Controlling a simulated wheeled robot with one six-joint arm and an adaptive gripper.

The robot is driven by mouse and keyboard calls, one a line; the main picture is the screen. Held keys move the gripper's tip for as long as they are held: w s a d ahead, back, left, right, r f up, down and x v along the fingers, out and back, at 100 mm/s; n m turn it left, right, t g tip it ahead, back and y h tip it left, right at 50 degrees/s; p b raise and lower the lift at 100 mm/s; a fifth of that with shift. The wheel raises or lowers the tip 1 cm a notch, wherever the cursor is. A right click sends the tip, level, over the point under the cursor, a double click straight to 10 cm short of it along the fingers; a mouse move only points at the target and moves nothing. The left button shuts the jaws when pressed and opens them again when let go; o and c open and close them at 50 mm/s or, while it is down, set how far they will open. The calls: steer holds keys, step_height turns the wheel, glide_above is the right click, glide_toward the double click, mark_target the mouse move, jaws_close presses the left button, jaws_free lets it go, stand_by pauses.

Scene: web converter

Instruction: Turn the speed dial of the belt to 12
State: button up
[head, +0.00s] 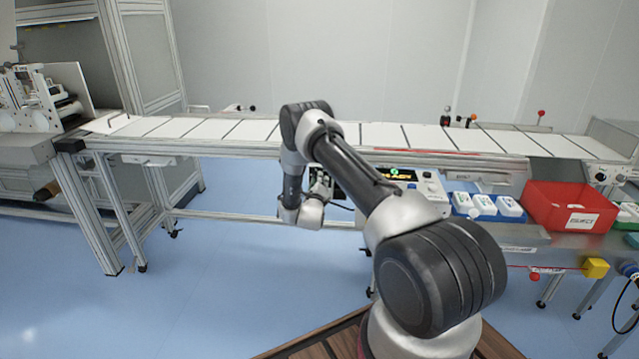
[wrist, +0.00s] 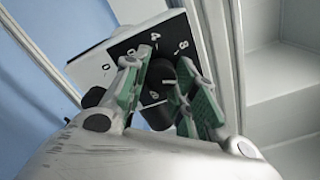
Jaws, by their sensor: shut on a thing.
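The speed dial is a black knob (wrist: 159,78) on a black plate with white digits (wrist: 126,46), fixed to a pale box (wrist: 88,72). A 4 and an 8 can be read on the plate; the pointer position is hard to make out. My gripper (wrist: 162,74) has its green-padded fingers on both sides of the knob, shut on it. In the head view my gripper (head: 322,186) is small, partly behind my arm, just below the front edge of the belt (head: 240,131). The dial cannot be made out there.
A control box with a lit display (head: 398,174) is right of my gripper. Blue trays with white boxes (head: 468,205) and a red bin (head: 565,207) stand further right. The belt's frame rail (head: 220,150) runs just above my gripper. The blue floor at left is clear.

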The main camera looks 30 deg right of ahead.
steer(key=shift+s+f, duration=0.15)
steer(key=o, duration=1)
steer(key=v, duration=1.2)
